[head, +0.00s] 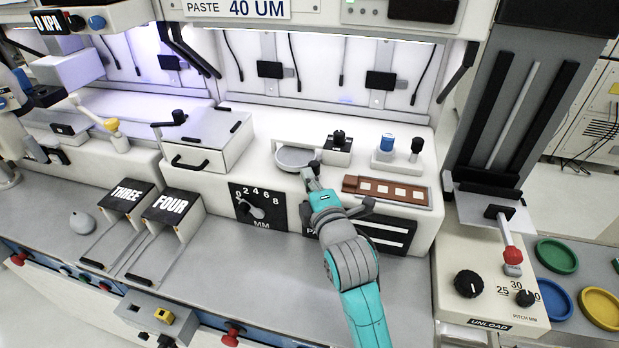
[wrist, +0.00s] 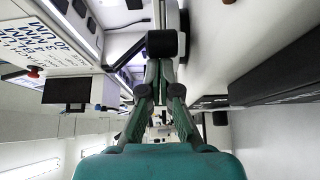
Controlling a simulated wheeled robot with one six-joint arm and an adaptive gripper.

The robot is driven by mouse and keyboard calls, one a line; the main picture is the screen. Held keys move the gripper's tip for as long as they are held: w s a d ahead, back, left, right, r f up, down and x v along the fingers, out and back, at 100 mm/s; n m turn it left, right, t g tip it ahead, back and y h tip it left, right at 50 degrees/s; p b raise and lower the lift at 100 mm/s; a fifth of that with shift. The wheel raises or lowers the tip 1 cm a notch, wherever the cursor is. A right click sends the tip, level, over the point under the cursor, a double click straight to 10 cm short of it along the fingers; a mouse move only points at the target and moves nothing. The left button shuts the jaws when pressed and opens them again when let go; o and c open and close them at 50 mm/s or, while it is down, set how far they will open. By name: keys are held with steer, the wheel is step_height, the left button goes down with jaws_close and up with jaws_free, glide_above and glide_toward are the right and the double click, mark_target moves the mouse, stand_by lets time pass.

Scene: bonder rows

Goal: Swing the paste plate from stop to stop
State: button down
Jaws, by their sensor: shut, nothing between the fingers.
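The paste plate (head: 293,158) is a round, shallow grey dish on the white machine deck in the head view. A small black knob (head: 315,166) stands at its right front edge. My gripper (head: 310,180) is just in front of that knob, with its teal arm reaching up from below. Its fingers are shut with nothing between them. In the wrist view the gripper (wrist: 160,70) points at a black knob (wrist: 164,43) just past the fingertips. I cannot tell whether they touch. The dish is hard to make out in the wrist view.
A black knob block (head: 338,150) stands right of the plate, and a brown strip with pale squares (head: 387,190) lies right of my gripper. A white lidded box (head: 207,138) stands to the left. A numbered dial (head: 257,208) is on the front face.

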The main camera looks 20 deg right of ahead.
steer(key=shift+d, duration=0.55)
